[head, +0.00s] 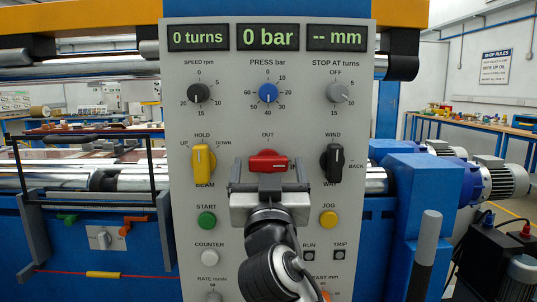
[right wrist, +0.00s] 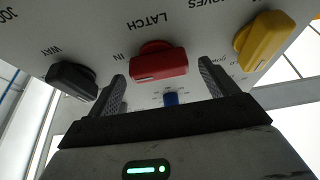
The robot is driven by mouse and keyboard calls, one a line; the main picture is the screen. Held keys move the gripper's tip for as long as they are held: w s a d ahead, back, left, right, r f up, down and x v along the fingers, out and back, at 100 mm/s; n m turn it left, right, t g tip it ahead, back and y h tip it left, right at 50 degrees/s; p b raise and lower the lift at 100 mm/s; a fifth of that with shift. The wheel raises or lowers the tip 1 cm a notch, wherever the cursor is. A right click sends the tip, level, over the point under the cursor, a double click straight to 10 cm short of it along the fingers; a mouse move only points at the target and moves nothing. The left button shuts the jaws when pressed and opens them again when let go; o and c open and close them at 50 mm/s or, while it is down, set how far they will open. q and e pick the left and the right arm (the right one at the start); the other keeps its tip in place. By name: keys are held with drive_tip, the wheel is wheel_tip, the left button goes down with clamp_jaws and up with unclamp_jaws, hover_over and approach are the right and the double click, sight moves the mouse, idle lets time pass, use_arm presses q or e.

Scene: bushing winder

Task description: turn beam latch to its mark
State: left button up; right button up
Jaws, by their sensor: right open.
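The beam latch is a red knob (head: 268,162) in the middle of the grey panel, with OUT printed above it. Its handle lies about level across the panel. My right gripper (head: 270,188) is just in front of and below it, hiding the labels under the knob. In the right wrist view the red knob (right wrist: 159,63) shows beyond and between the two fingertips (right wrist: 163,80), with LATCH and IN printed beside it. The right gripper is open and empty. The fingers look apart from the knob. My left gripper is not in view.
A yellow knob (head: 203,162) stands left of the latch and a black knob (head: 333,162) right of it. A green START button (head: 207,220) and a yellow JOG button (head: 328,219) sit below. The blue PRESS knob (head: 268,93) is above. The displays read 0 turns and 0 bar.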

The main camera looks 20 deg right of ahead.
drive_tip(key=shift+w+d+r, duration=0.2)
drive_tip(key=shift+w+r, duration=0.05)
drive_tip(key=shift+w, duration=0.3)
drive_tip(key=c, duration=1)
